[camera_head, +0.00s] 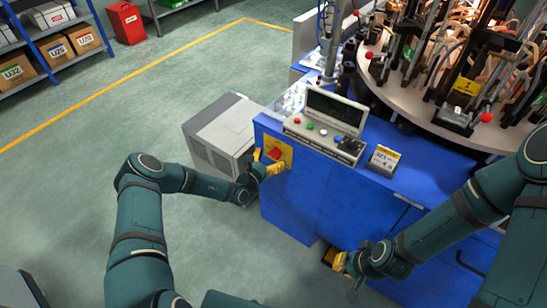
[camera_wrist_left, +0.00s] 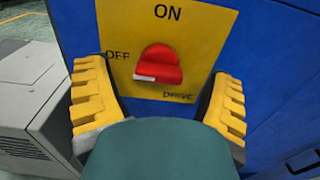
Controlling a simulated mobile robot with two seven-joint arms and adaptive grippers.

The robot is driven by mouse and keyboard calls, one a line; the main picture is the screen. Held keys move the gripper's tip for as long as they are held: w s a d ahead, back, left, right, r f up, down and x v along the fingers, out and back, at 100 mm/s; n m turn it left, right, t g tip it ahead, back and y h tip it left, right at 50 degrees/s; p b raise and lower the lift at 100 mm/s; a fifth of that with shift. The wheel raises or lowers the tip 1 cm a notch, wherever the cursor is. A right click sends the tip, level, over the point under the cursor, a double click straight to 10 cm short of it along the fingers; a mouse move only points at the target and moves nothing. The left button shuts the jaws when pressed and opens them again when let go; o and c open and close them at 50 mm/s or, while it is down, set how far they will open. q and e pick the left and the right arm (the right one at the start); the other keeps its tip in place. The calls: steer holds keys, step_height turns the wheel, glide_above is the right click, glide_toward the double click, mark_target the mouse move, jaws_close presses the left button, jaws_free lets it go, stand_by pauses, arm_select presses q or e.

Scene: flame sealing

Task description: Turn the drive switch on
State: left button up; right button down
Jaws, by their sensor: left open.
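The drive switch is a red knob (camera_wrist_left: 159,66) on a yellow plate (camera_wrist_left: 205,30) marked ON at the top, OFF at the left and DRIVE at the lower right. The knob's white mark is at its left end, on the OFF side. In the head view the red knob (camera_head: 275,154) is on the blue machine's left front. My left gripper (camera_head: 266,167) is open in front of the plate, its yellow fingers on either side of the knob with gaps to it. My right gripper (camera_head: 341,262) is low by the machine's front; its opening is unclear.
The blue cabinet (camera_head: 300,200) carries a control panel (camera_head: 325,133) with coloured buttons and a screen. A grey box unit (camera_head: 220,130) stands close left of the switch. A round table (camera_head: 400,95) with tooling is at the upper right. Floor at the left is clear.

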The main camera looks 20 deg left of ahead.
arm_select(q)
steer(key=shift+x, duration=0.85)
steer(key=c, duration=1.2)
